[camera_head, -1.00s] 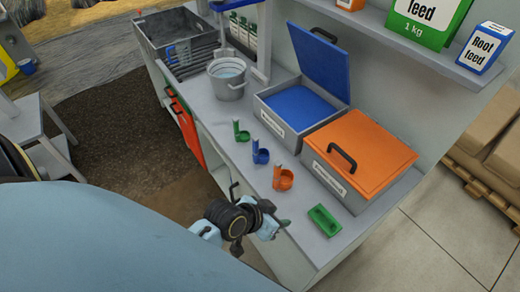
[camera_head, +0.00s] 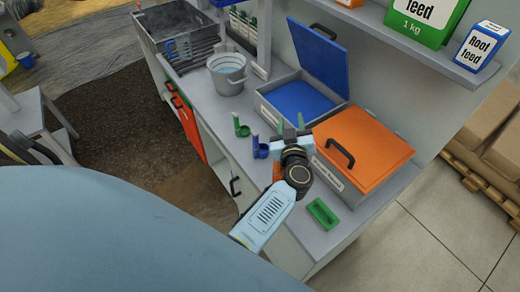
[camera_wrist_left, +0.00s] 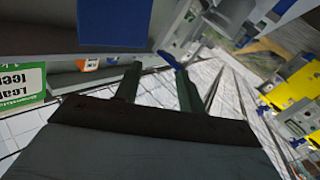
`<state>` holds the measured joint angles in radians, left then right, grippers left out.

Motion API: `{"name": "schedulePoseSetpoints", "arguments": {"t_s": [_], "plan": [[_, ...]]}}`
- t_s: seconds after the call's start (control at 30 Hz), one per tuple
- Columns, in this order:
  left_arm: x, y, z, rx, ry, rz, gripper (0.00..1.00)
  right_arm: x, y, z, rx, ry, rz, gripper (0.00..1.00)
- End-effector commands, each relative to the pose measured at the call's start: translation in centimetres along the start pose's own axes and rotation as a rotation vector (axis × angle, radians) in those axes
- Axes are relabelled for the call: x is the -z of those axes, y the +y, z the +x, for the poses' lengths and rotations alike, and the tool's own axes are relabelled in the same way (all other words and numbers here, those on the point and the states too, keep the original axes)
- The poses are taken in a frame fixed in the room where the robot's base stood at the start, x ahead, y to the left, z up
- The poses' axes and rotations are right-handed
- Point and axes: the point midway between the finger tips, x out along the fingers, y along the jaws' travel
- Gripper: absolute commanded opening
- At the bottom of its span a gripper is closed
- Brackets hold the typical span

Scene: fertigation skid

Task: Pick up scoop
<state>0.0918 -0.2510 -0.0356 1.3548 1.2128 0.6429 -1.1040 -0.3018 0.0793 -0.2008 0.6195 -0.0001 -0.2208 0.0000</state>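Three small scoops stand on the grey counter (camera_head: 232,115): a green scoop (camera_head: 241,128), a blue scoop (camera_head: 260,149) and an orange scoop (camera_head: 278,173). The orange one is mostly hidden behind my left wrist. My left gripper (camera_head: 291,126) is raised over the counter, right of the blue scoop in the head view, by the front of the open grey bin. In the left wrist view its two fingers (camera_wrist_left: 158,72) are apart, with no object visibly held between them. My right gripper is not in view.
The grey bin (camera_head: 266,109) has its blue lid (camera_head: 318,60) raised. Beside it is a bin with a shut orange lid (camera_head: 372,150). A green tray (camera_head: 322,213) lies at the counter's near end. A metal bucket (camera_head: 228,75) stands farther back. A shelf (camera_head: 430,50) overhangs the bins.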

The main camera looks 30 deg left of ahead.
Motion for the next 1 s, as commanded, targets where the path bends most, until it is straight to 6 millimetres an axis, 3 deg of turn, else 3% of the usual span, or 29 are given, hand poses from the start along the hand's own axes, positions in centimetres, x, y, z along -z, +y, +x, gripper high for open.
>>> {"name": "schedulePoseSetpoints", "arguments": {"t_s": [0.2, 0.47, 0.8, 1.0], "plan": [[-4.2, -3.2, -1.6, 0.438, -0.131, 0.076, 0.4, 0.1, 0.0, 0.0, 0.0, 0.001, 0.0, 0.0], [-6.4, -4.7, -4.2, 0.656, -0.253, 0.166, 0.4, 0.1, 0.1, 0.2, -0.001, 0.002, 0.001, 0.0], [-7.9, -8.7, 0.2, 0.669, -0.257, 0.171, 0.4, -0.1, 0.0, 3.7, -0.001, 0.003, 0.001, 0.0], [-8.0, -9.7, 1.6, 0.667, -0.258, 0.17, 0.4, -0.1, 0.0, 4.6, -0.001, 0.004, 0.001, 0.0]]}}
